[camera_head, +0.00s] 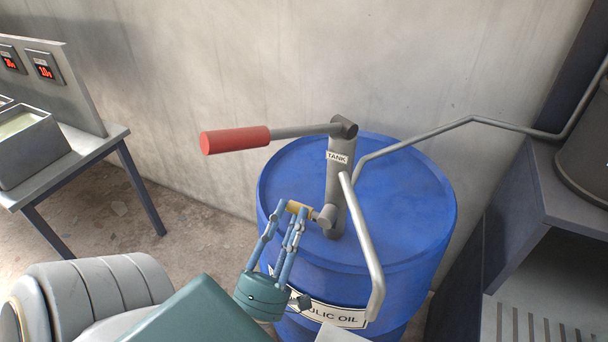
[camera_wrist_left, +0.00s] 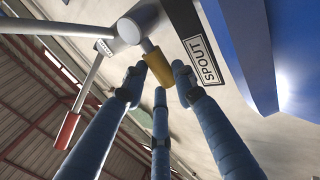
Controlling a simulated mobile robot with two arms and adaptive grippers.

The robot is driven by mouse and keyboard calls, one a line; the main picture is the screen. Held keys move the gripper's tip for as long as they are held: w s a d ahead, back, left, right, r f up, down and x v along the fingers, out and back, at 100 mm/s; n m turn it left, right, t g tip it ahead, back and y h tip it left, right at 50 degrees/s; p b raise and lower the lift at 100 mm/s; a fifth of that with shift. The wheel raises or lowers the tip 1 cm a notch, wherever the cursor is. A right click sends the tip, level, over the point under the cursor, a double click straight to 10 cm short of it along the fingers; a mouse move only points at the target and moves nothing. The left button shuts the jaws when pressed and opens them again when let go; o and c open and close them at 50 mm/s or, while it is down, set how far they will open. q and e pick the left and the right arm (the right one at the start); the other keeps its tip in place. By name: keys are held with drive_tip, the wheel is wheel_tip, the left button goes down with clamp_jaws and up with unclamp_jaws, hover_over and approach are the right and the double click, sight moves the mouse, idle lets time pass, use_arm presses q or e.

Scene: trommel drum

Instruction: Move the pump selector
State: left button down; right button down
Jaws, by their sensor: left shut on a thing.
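The pump selector is a short tan lever (camera_head: 301,208) on a round grey boss at the foot of the grey pump column (camera_head: 338,185). In the wrist view its tan end (camera_wrist_left: 161,64) points down between my fingertips. My left gripper (camera_head: 285,213) is shut on the selector, with its blue fingers around the tan end. The column carries a TANK label (camera_head: 337,157) in the head view. A SPOUT label (camera_wrist_left: 202,60) shows on its other side in the wrist view. My right gripper is in neither view.
The pump stands on a blue oil drum (camera_head: 415,180). Its red-handled lever (camera_head: 235,140) reaches left above my gripper. A grey spout (camera_head: 366,250) bends down in front. A bench with displays (camera_head: 60,145) stands left, and a grey cabinet (camera_head: 520,225) right.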

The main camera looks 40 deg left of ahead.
use_arm(q)
drive_tip(key=shift+f, duration=0.25)
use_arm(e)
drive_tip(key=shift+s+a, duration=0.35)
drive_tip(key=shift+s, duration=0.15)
use_arm(q)
drive_tip(key=c, duration=1.4)
unclamp_jaws()
drive_tip(key=shift+o, duration=0.2)
drive_tip(key=shift+r, duration=0.1)
drive_tip(key=shift+s, duration=0.1)
drive_tip(key=v, duration=1.2)
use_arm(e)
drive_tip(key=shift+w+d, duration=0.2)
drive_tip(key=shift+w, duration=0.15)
use_arm(q)
drive_tip(key=shift+d, duration=0.1)
